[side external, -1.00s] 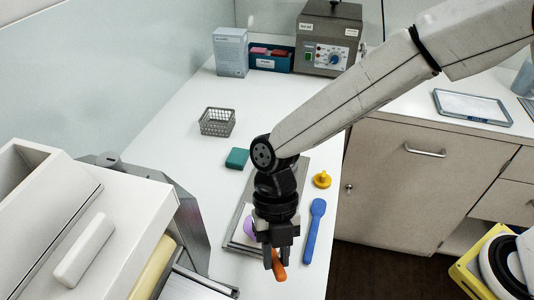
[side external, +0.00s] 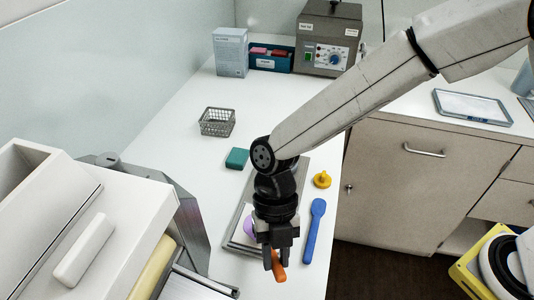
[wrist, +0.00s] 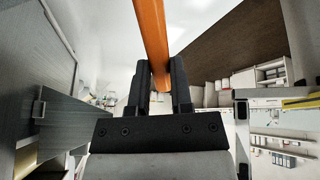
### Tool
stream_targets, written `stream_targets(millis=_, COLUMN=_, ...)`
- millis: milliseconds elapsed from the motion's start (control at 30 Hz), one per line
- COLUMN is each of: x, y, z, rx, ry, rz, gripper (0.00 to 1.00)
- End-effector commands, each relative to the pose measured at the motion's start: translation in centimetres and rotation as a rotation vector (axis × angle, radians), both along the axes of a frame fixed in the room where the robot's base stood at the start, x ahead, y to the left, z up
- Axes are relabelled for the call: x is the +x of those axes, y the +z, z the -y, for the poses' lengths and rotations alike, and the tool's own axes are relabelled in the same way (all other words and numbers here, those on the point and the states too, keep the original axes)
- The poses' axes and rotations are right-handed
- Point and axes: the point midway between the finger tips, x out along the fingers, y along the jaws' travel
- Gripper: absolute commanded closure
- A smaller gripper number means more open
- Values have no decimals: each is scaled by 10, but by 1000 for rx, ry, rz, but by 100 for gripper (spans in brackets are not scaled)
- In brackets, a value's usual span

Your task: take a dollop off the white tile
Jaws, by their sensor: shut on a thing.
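My gripper (side external: 274,257) is shut on an orange handle (side external: 279,271), which juts out below the fingers. In the wrist view the orange handle (wrist: 152,35) runs up between the two black fingers (wrist: 160,75). The far end of the tool is not clear in either view. The white tile (side external: 236,236) lies on the bench in a grey surround, just left of and behind my gripper, which partly hides it. A purple mass (side external: 249,227), partly hidden by my gripper, shows over the tile. I cannot tell whether the tool touches it.
A blue spatula (side external: 314,232) and a yellow knob-shaped piece (side external: 322,180) lie to the right. A teal block (side external: 237,158) and a wire basket (side external: 217,121) sit farther back. A large pale machine (side external: 95,225) stands at left. The bench's right edge is close to the spatula.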

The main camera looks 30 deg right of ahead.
Motion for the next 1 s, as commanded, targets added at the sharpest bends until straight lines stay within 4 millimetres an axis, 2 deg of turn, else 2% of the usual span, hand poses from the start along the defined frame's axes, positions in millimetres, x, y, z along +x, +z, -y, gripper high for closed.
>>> stream_targets(millis=1000, x=0, y=-10, z=0, rx=0, ry=0, rz=0, gripper=100)
